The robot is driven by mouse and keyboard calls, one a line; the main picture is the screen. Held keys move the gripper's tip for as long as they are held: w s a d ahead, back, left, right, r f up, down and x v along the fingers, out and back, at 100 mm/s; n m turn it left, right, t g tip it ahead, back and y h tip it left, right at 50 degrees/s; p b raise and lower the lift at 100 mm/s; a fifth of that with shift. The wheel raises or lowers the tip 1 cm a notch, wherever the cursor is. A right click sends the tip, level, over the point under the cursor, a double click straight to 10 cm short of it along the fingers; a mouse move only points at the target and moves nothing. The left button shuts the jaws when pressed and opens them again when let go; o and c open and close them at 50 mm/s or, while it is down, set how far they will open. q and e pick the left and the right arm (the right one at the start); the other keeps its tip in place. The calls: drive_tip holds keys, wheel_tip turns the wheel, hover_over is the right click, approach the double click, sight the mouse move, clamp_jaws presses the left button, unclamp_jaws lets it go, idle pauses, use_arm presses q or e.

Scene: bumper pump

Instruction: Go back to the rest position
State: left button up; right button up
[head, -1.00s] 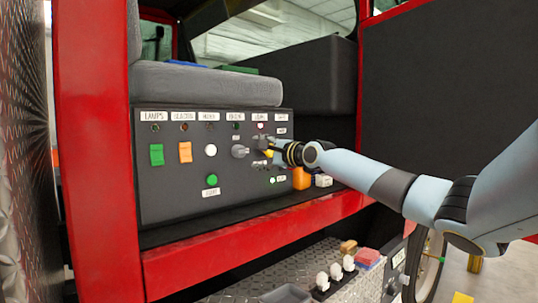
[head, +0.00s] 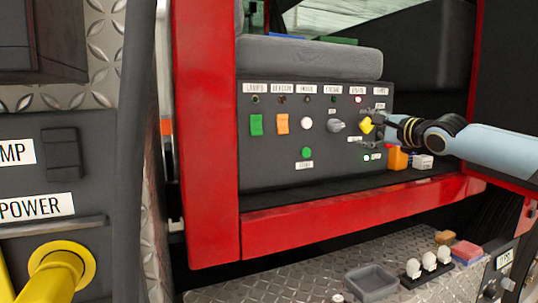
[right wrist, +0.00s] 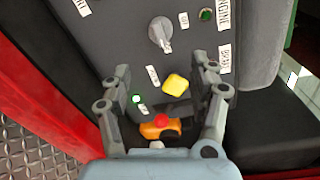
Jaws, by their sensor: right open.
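My right gripper (head: 372,130) comes in from the right in the head view and is in front of the right part of the black control panel (head: 275,170). In the right wrist view its two fingers (right wrist: 166,78) are open and apart. A yellow knob (head: 366,125) shows between the fingertips; it also shows in the right wrist view (right wrist: 176,85). I cannot tell whether a finger touches it. My left gripper is in neither view.
The panel carries a grey knob (head: 336,126), a green switch (head: 256,124) and an orange switch (head: 282,123). An orange object (head: 396,158) sits beside it. A red post (head: 206,140) and red sill (head: 350,217) frame the opening. A grey tray (head: 371,280) is below.

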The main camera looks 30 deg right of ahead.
drive_tip(key=s+a+f+n+g+y, duration=0.1)
drive_tip(key=s+a+f+n+g, duration=0.2)
drive_tip(key=s+a+f+n, duration=0.55)
drive_tip(key=s+a+f+n+g+y, duration=0.1)
drive_tip(key=s+a+f+n+g, duration=0.25)
drive_tip(key=a+f, duration=1)
drive_tip(key=s+a+f+n+g, duration=0.2)
drive_tip(key=s+a+n, duration=0.2)
drive_tip(key=s, duration=0.4)
drive_tip(key=s+a+f+n+g+h, duration=0.1)
drive_tip(key=s+a+f+n+g, duration=0.15)
drive_tip(key=s, duration=0.55)
drive_tip(key=s+a+f+n+g, duration=0.2)
drive_tip(key=s+a+n, duration=0.25)
drive_tip(key=s, duration=0.35)
wheel_tip(320, 180, down, 34)
drive_tip(key=s+d+g+b, duration=0.2)
drive_tip(key=d+b, duration=0.1)
drive_tip(key=b, duration=0.6)
drive_tip(key=s+f+b, duration=0.4)
drive_tip(key=s+f, duration=0.5)
drive_tip(key=f, duration=0.4)
drive_tip(key=s+f+g+b, duration=0.1)
drive_tip(key=s+f+b, duration=0.3)
drive_tip(key=s+f, duration=0.6)
wheel_tip(320, 180, down, 3)
drive_tip(key=shift+s+d+r, duration=0.15)
drive_tip(key=shift+d, duration=0.25)
